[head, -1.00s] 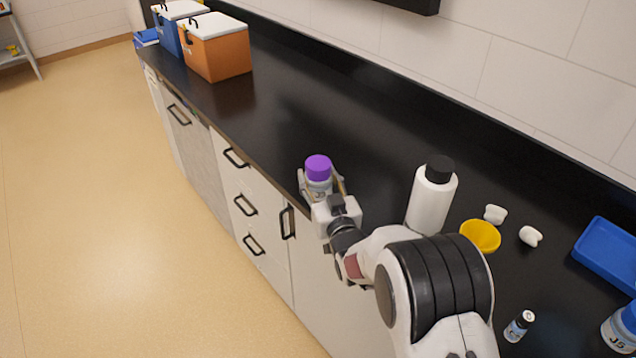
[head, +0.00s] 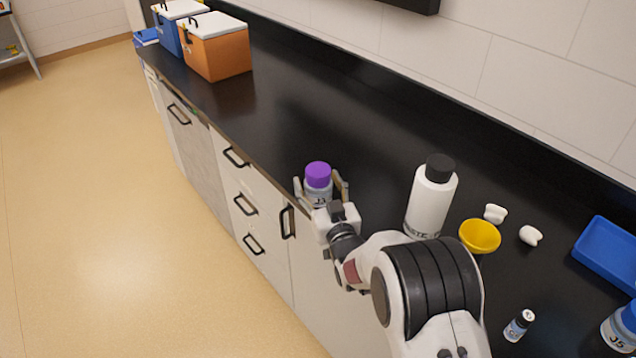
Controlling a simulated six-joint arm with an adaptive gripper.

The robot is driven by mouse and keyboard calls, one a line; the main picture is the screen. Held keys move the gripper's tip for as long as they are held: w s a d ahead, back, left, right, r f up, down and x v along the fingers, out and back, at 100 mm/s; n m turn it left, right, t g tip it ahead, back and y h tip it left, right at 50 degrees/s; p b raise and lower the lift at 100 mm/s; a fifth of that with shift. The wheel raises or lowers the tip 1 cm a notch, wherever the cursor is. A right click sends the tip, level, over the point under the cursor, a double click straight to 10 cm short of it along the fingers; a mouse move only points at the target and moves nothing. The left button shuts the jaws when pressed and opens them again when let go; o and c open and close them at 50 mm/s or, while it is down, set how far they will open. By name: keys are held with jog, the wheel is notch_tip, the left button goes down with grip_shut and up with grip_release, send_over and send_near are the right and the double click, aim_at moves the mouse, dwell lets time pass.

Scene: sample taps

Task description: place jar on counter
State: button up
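A small jar with a purple cap (head: 318,176) and a pale label reading "J3" stands upright near the front edge of the black counter (head: 290,125). Its base is partly hidden by my gripper, but it appears to rest on the counter. My gripper (head: 321,186) is around the jar, with one finger on each side. The fingers are spread, and a gap shows between them and the jar, so it looks open.
A white bottle with a black cap (head: 431,198) stands right of my gripper, with a yellow funnel (head: 480,236) beyond it. White pieces (head: 530,235), a small vial (head: 519,325), a blue tray (head: 612,255) and a blue-capped jar (head: 622,328) are further right. Orange (head: 215,50) and blue coolers stand far left.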

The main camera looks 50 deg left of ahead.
jog(key=shift+r, duration=0.15)
jog(key=shift+v, duration=6)
